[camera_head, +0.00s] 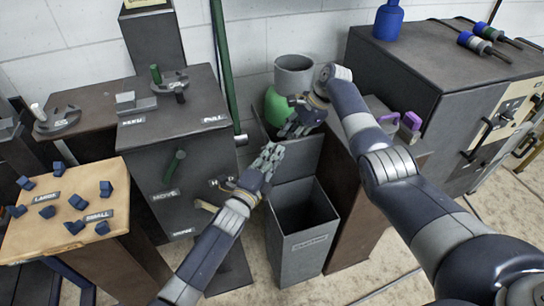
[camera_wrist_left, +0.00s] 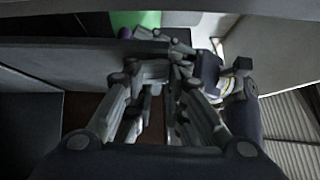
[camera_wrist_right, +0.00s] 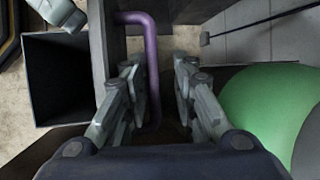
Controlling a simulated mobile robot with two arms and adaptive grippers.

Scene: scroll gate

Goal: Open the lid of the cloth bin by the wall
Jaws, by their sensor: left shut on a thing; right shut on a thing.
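The grey cloth bin (camera_head: 299,258) stands on the floor, its top open and its dark inside showing. Its dark lid (camera_head: 306,153) stands raised at the bin's back side. The purple handle (camera_wrist_right: 152,70) shows on the lid's far face in the right wrist view. My right gripper (camera_head: 293,122) is behind the lid's top, its fingers on either side of that handle, shut on it. My left gripper (camera_head: 270,158) is at the lid's left edge, shut on the lid; its fingertips (camera_wrist_left: 165,50) partly hide the contact.
A green round object (camera_head: 277,106) and a grey pot (camera_head: 294,74) stand behind the lid by the wall. A dark cabinet (camera_head: 180,150) stands left of the bin, a brown one (camera_head: 352,205) right. Another purple handle (camera_head: 411,121) is on the right.

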